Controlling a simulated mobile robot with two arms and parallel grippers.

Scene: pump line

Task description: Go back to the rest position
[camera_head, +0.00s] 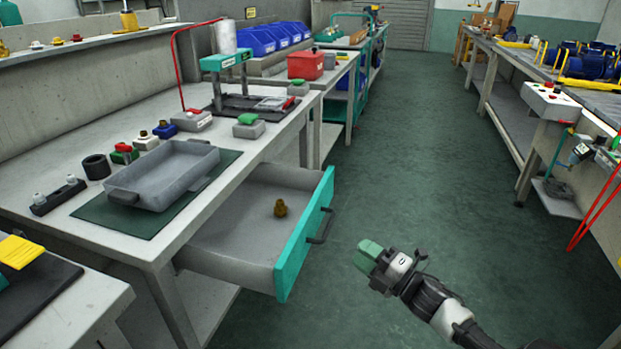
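My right gripper (367,256) is in the lower middle, over the green floor, with its arm coming in from the bottom right. Its green fingertips lie close together with no clear gap, and nothing shows between them. It is to the right of the open drawer (291,252) and apart from its teal front and dark handle. My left gripper is not in view.
On the workbench above, an empty grey tray (164,176) sits on a green mat (126,222). A red-buttoned control box (549,102) stands at the right bench. The aisle floor (425,150) between the benches is clear.

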